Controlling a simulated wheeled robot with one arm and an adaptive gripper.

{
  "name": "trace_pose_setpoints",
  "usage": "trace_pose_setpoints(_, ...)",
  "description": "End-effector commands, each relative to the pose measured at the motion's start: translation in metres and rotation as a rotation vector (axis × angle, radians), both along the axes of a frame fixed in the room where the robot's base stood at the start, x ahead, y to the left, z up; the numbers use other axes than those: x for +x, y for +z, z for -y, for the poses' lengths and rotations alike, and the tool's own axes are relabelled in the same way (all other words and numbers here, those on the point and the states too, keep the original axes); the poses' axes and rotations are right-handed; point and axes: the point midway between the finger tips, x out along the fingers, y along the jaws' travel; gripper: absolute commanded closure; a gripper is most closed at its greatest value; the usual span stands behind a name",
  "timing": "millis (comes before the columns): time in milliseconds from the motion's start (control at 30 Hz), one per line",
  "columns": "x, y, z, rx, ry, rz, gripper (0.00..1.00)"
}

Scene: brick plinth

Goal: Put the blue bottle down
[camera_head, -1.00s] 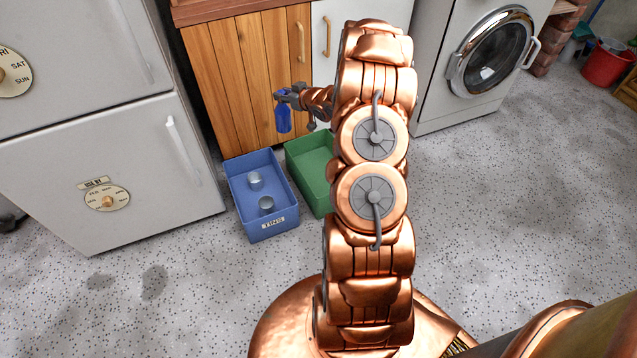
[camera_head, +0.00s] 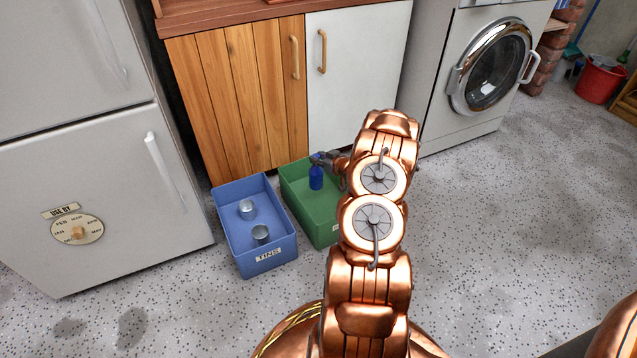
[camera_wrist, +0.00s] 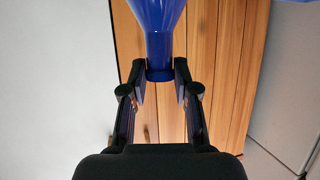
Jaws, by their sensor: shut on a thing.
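The blue bottle (camera_head: 316,178) is upright inside the green crate (camera_head: 318,222) in the head view. My gripper (camera_head: 317,158) is shut on the bottle's neck at its top. In the wrist view my gripper (camera_wrist: 161,75) has its two fingers on either side of the bottle's neck (camera_wrist: 160,50), and the wider body runs out of the top of the picture. Whether the bottle's base touches the crate floor cannot be told. My arm hides the right part of the crate.
A blue crate (camera_head: 275,268) labelled TINS stands left of the green one with two tins (camera_head: 247,209) in it. Wooden and white cupboards (camera_head: 240,100) stand close behind. A fridge (camera_head: 100,200) is at left, a washing machine (camera_head: 460,90) at right. The speckled floor is open at right.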

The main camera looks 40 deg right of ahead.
Motion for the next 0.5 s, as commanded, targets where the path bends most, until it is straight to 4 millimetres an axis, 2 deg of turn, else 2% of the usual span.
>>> trace_pose_setpoints(33,0.0,-0.015,-0.001,0.002,0.0,-0.002,1.0)
trace_pose_setpoints(100,0.0,-0.026,-0.001,0.003,0.0,-0.002,1.0)
trace_pose_setpoints(333,0.001,-0.043,-0.002,0.002,0.001,-0.001,1.0)
trace_pose_setpoints(500,0.0,-0.067,-0.002,0.003,0.001,-0.002,1.0)
